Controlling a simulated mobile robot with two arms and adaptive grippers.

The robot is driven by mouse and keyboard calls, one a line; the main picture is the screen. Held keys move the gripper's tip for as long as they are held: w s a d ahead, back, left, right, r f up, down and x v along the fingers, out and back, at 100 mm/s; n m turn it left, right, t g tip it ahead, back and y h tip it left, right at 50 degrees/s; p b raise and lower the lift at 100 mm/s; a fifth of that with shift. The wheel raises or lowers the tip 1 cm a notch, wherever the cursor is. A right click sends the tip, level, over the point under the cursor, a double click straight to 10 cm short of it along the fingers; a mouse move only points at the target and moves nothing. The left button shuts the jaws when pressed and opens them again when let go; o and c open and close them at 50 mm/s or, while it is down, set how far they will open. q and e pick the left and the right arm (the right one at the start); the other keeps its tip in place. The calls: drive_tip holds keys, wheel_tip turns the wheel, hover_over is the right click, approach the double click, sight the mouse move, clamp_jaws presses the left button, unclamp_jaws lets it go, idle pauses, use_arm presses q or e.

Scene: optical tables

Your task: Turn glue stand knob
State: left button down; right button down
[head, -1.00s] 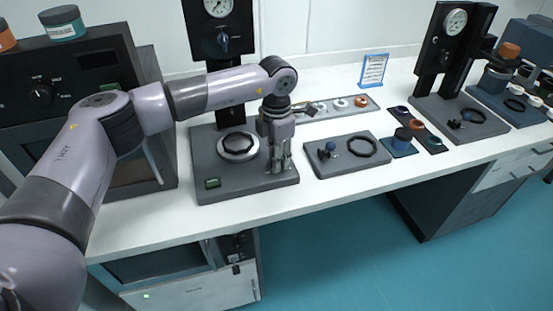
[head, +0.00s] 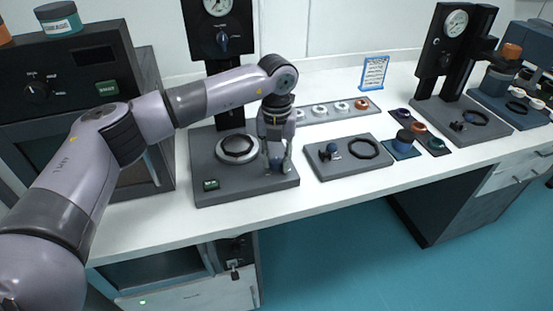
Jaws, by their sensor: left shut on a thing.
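A pale ring with a dark centre (head: 238,148) sits on the base. My left gripper (head: 276,166) points down over the right front part of this base, its fingers shut around a small dark blue knob (head: 277,163) low on the base. The fingers partly hide that knob. My right gripper is not in view.
A separate grey plate (head: 347,170) with a blue ball-topped part and a black ring lies just right of the stand. Behind it is a strip of small rings (head: 340,109). A second, similar stand (head: 445,110) is farther right. Free white tabletop runs along the front edge.

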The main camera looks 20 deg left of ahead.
sight(277, 161)
use_arm(q)
drive_tip(key=shift+r+n, duration=0.1)
drive_tip(key=shift+n, duration=1.1)
drive_tip(key=c, duration=1.2)
unclamp_jaws()
drive_tip(key=shift+c, duration=0.2)
wheel_tip(277, 161, up, 12)
